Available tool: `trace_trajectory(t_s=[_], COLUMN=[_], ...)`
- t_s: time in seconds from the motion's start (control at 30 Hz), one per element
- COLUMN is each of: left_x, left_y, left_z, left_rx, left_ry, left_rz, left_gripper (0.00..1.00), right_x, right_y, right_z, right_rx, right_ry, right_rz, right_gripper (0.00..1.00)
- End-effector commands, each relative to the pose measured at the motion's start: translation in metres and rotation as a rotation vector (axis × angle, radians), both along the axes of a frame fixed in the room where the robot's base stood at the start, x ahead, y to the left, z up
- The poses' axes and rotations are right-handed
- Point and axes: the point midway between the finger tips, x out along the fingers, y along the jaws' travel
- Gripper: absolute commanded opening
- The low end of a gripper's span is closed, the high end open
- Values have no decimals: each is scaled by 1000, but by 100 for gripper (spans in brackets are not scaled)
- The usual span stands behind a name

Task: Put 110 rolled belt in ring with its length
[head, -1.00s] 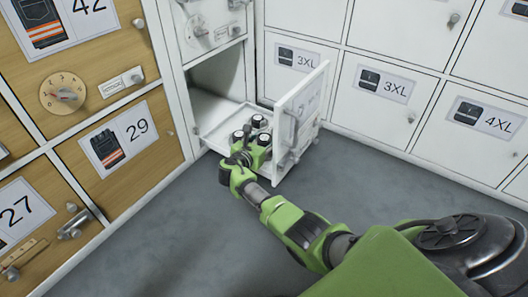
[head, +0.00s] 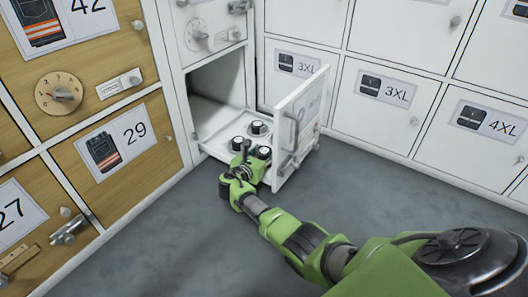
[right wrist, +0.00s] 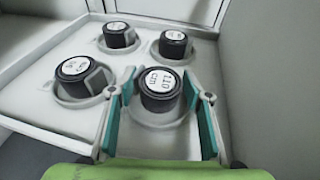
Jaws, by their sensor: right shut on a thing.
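The rolled belt marked 110 (right wrist: 161,88) is a dark roll with a white round label. In the right wrist view it stands upright between the teal pads of my right gripper (right wrist: 160,104), which is shut on it. A pale ring (right wrist: 160,122) shows around its lower part; whether the belt rests on the bottom cannot be told. In the head view my right gripper (head: 241,164) is at the front of the low open compartment. My left gripper is not in view.
Other rolled belts (right wrist: 75,76) stand in rings on the white tray (right wrist: 30,105). The compartment's white door (head: 312,125) stands open on the right. Closed white lockers (head: 385,90) line the right, wooden ones (head: 150,145) the left. Grey floor (head: 400,185) is clear.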

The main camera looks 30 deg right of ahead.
Motion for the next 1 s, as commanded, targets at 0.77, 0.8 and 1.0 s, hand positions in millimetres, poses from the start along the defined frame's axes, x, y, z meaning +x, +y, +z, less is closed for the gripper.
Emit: trace_trajectory(t_s=[0.77, 0.8, 1.0], left_x=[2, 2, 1], left_y=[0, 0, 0], left_z=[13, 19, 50], left_rx=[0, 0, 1], left_ry=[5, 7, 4], left_rz=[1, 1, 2], left_gripper=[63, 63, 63], right_x=[-11, -14, -31], right_y=[10, 15, 42], right_z=[7, 10, 24], right_rx=[16, 16, 11], right_ry=[18, 18, 14], right_rz=[-1, -1, 0], right_gripper=[62, 62, 62])
